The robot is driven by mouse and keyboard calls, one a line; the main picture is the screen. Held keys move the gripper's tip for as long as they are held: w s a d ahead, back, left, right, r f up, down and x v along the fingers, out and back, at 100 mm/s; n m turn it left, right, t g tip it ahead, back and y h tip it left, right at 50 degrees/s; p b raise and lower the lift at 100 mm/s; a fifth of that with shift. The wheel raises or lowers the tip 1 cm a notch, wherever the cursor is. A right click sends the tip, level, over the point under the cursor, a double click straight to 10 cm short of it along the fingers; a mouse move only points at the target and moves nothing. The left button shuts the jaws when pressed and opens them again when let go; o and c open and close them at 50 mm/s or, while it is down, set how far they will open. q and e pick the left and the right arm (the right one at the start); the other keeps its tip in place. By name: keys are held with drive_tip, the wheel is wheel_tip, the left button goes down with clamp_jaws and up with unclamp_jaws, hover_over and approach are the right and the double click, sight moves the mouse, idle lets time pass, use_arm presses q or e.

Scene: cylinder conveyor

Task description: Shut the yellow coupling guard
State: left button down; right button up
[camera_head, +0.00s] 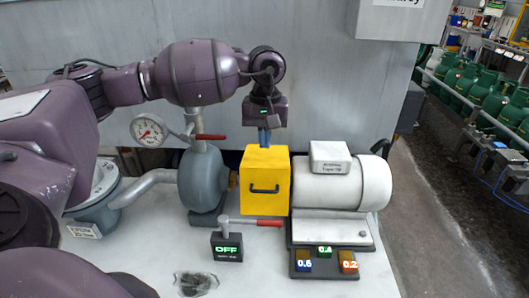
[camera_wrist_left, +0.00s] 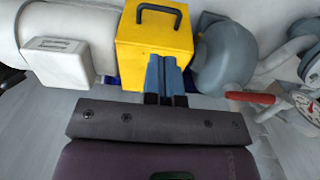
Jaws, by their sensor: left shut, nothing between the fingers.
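The yellow coupling guard (camera_head: 265,175) is a box with a black handle on its front face. It sits between the grey pump casing (camera_head: 203,180) and the white motor (camera_head: 345,185), and no open gap shows under it. It also shows in the wrist view (camera_wrist_left: 140,45), with the handle at the top of the picture. My left gripper (camera_head: 264,140) points down at the guard's far top edge, its blue fingers together and empty. In the wrist view the left fingertips (camera_wrist_left: 164,60) overlap the guard's edge; I cannot tell if they touch. The coupling itself is hidden. My right gripper is out of view.
A pressure gauge (camera_head: 149,131) and a red valve lever (camera_head: 210,137) stand left of the guard. In front are an OFF switch box (camera_head: 227,246) with a red-tipped lever and a small block tray (camera_head: 325,267). A grey wall (camera_head: 340,90) stands behind.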

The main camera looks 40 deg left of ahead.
sight(264, 191)
use_arm(q)
drive_tip(key=f, duration=0.4)
drive_tip(key=f+p, duration=0.1)
drive_tip(key=f, duration=0.3)
drive_tip(key=s+f, duration=0.1)
drive_tip(key=f, duration=0.3)
drive_tip(key=shift+d+f, duration=0.25)
drive_tip(key=shift+f, duration=0.05)
drive_tip(key=shift+f, duration=0.1)
wheel_tip(264, 191, down, 5)
drive_tip(key=t+y+b, duration=0.1)
drive_tip(key=t+b, duration=0.1)
drive_tip(key=b, duration=0.2)
drive_tip(key=shift+b, duration=0.3)
drive_tip(key=shift+s+f+t+y+b, duration=0.1)
drive_tip(key=shift+f+t+y+b, duration=0.2)
drive_tip(key=shift+f+t+y, duration=0.1)
drive_tip(key=shift+r, duration=0.1)
